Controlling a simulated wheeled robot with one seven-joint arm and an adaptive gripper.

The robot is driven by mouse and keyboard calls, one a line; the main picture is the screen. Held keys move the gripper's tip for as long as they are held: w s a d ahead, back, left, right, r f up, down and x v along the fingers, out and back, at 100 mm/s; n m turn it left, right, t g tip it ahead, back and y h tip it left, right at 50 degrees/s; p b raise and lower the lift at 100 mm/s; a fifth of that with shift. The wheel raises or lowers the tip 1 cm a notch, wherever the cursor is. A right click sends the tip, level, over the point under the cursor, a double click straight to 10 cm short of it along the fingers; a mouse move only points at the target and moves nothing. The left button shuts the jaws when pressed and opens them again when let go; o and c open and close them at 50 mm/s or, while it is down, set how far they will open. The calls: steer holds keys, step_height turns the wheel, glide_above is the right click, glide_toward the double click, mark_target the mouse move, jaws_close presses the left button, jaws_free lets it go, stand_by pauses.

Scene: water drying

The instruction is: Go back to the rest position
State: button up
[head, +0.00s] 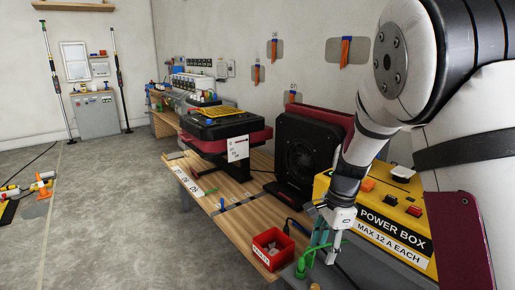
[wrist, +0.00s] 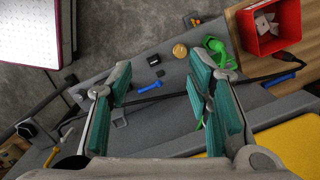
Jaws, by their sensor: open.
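My gripper (head: 322,246) hangs over the grey surface (head: 343,279) at the front of the workbench, just left of the yellow power box (head: 350,195) in the head view. In the wrist view the teal-padded fingers of my gripper (wrist: 160,78) are spread wide with nothing held between them. A green item (wrist: 218,47) lies beyond the right finger and is partly covered by it. A small blue piece (wrist: 150,87) lies on the grey surface below, between the fingers in the picture. A dark cable crosses behind both fingers.
A red bin (head: 272,249) stands left of my gripper. A black fan-like unit (head: 303,150) and a red-black machine (head: 222,140) stand farther back on the wooden bench. A round tan disc (wrist: 180,51) lies near the green item. Open floor (head: 110,230) is at left.

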steer(key=s+r+n, duration=0.4)
steer(key=s+r, duration=0.4)
steer(key=r, duration=0.1)
steer(key=s+d+r+n+h, duration=0.15)
steer(key=s+n, duration=0.25)
steer(key=s, duration=0.5)
steer(key=s+r+n, duration=0.2)
steer(key=s+n, duration=0.2)
steer(key=s, duration=0.6)
steer(key=s+d+r+n, duration=0.15)
steer(key=s+n, duration=0.25)
steer(key=s, duration=0.5)
step_height(320, 180, up, 21)
steer(key=a+t+p, duration=0.1)
steer(key=t+p, duration=0.3)
steer(key=p, duration=1.4)
steer(key=shift+w+a, duration=0.25)
steer(key=shift+w, duration=0.05)
